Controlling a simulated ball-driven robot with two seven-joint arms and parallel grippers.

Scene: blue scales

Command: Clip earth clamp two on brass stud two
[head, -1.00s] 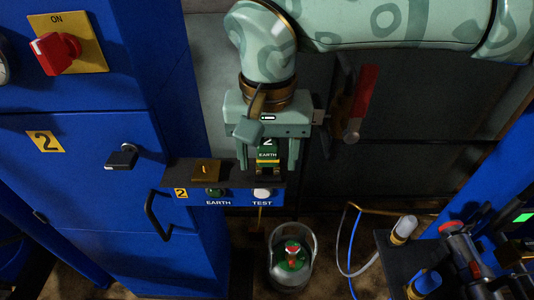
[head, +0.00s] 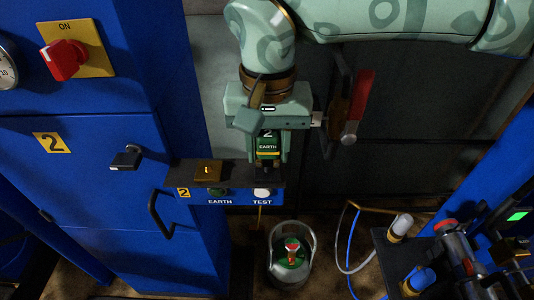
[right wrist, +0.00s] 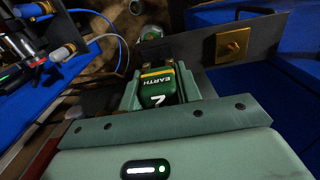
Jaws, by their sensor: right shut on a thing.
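The clamp also shows in the right wrist view (right wrist: 157,86). I cannot tell whether its lower end touches the shelf. Brass stud two (head: 208,171) stands on a square brass plate on the same shelf, left of the clamp and apart from it; it also shows in the right wrist view (right wrist: 232,45). My left gripper is out of view.
The dark shelf (head: 237,172) has EARTH and TEST lamps on its blue front. Cables and a dark stand are at right.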

